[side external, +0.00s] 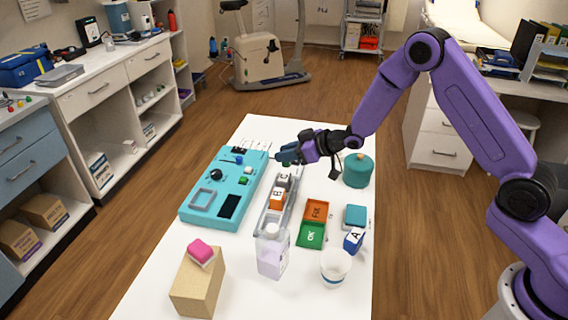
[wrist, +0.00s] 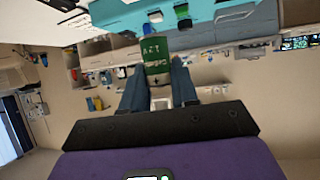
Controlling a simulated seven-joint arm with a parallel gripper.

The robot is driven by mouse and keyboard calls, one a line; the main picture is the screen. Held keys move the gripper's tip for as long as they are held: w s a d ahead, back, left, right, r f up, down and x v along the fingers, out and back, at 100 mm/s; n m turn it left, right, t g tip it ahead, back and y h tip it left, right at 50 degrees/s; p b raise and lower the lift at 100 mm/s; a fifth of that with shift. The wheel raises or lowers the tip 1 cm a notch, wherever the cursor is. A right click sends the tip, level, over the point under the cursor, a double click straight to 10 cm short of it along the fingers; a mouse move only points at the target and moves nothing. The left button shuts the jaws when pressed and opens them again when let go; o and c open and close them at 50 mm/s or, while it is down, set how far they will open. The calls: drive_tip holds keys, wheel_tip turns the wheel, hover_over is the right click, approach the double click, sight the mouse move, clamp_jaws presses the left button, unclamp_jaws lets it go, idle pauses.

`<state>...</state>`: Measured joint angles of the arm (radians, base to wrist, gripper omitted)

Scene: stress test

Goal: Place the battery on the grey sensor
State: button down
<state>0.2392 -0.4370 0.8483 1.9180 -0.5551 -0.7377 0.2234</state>
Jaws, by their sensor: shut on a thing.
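My gripper (side external: 290,155) is above the far part of the white table, near the right edge of the teal board (side external: 190,212). In the wrist view, my gripper (wrist: 157,65) has its two blue-grey fingers on either side of a dark green piece with white lettering (wrist: 156,52), which looks like the battery. It is held off the table; its lettering is not clearly readable. In the side view, it is too small to tell from the fingers. A grey square frame (side external: 196,201) lies on the teal board. I cannot tell which part is the grey sensor.
A grey rack (side external: 264,222) with lettered blocks stands beside the teal board.

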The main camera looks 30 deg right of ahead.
sight(284, 163)
drive_tip(key=shift+w+a+f, duration=0.1)
drive_tip(key=shift+w+f, duration=0.5)
drive_tip(key=shift+f, duration=1.6)
drive_tip(key=shift+f, duration=0.1)
drive_tip(key=c, duration=0.8)
unclamp_jaws()
drive_tip(key=shift+c, duration=0.2)
drive_tip(key=shift+s+r, duration=0.1)
drive_tip(key=shift+r, duration=0.1)
drive_tip(key=v, duration=1.1)
drive_tip(key=shift+s+d, duration=0.25)
drive_tip(key=shift+d, duration=0.05)
drive_tip(key=shift+r, duration=0.15)
